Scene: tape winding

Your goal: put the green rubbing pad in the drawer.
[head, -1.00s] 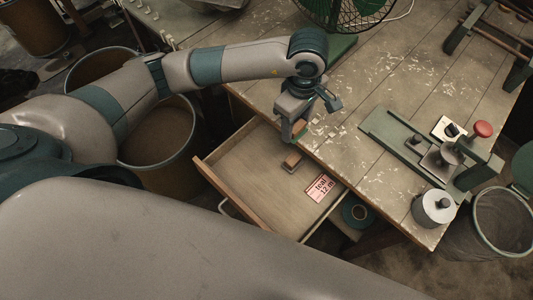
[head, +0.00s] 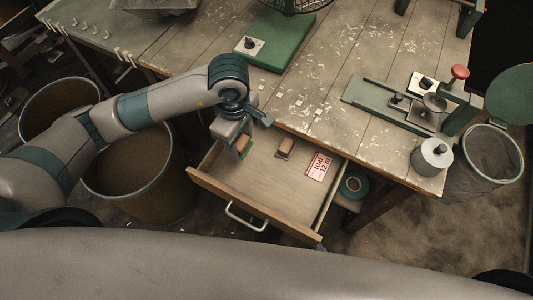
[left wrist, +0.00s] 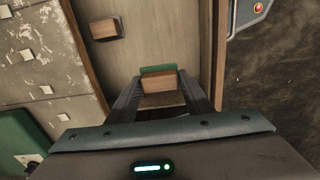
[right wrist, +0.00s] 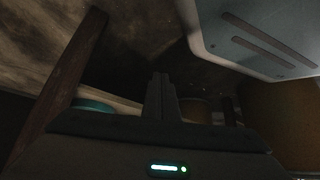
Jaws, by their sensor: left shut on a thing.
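The green rubbing pad (head: 245,150) is a small wooden block with a green face. My left gripper (head: 240,146) is shut on it, above the left back part of the open drawer (head: 265,190). In the left wrist view the pad (left wrist: 160,80) sits between the fingertips (left wrist: 160,92), with the drawer floor behind it. I cannot tell whether the pad touches the floor. My right gripper (right wrist: 160,95) shows only in the right wrist view, fingers together and empty.
A second wooden block (head: 285,147) and a red-printed card (head: 319,166) lie in the drawer. A teal tape roll (head: 354,184) is right of the drawer. The bench (head: 310,90) holds a green winding fixture (head: 375,101) and a grey cylinder (head: 432,157). Bins (head: 133,180) stand at left.

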